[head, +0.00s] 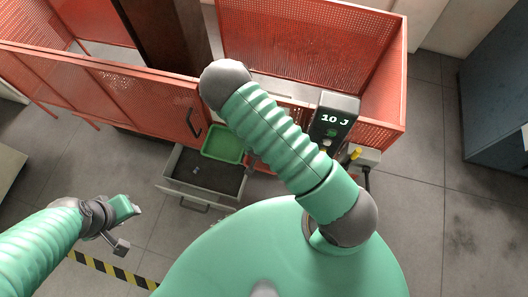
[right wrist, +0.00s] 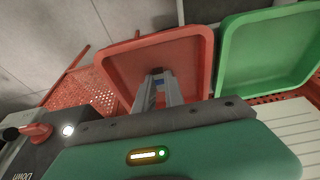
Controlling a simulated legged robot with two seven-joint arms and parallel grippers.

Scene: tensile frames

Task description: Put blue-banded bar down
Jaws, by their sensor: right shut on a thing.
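In the right wrist view, my right gripper (right wrist: 159,88) is shut on the blue-banded bar (right wrist: 159,82), a small grey piece with a blue patch between the fingers. The gripper is in front of a shallow red tray (right wrist: 190,58); I cannot tell the height between bar and tray. In the head view my right arm hides the right gripper, the bar and the red tray. My left gripper (head: 123,228) is open and empty over the floor at the lower left.
A green tray (right wrist: 264,50) lies right of the red one; it also shows in the head view (head: 223,144) by an open grey drawer (head: 182,170). Red perforated panels (head: 310,45) stand behind. Floor at right is clear.

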